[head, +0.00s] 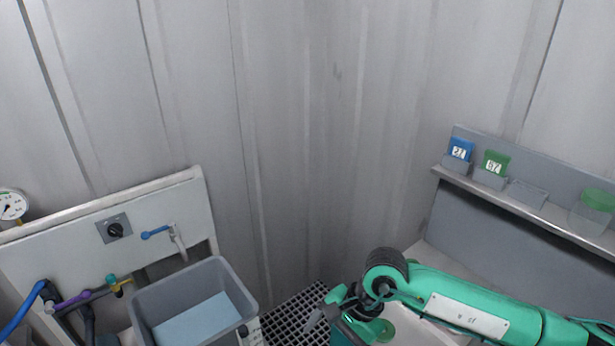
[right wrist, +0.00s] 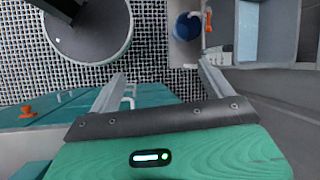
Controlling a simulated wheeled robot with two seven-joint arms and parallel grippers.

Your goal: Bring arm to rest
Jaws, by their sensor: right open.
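My right arm (head: 465,305), green with a white label plate, comes in from the right in the head view. It bends at a dark joint, and its gripper (head: 318,316) hangs low over the floor grating. In the right wrist view the gripper (right wrist: 162,84) has its two grey fingers wide apart with nothing between them. The grating shows beyond the fingers. My left gripper is in neither view.
A grey bin (head: 243,298) with a pale blue inside stands left of the gripper. Behind it is a panel (head: 75,245) with a knob and valves. A wall shelf (head: 520,212) at right holds blue and green tagged items and a green-lidded jar (head: 592,212). Floor grating (head: 290,318) lies between.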

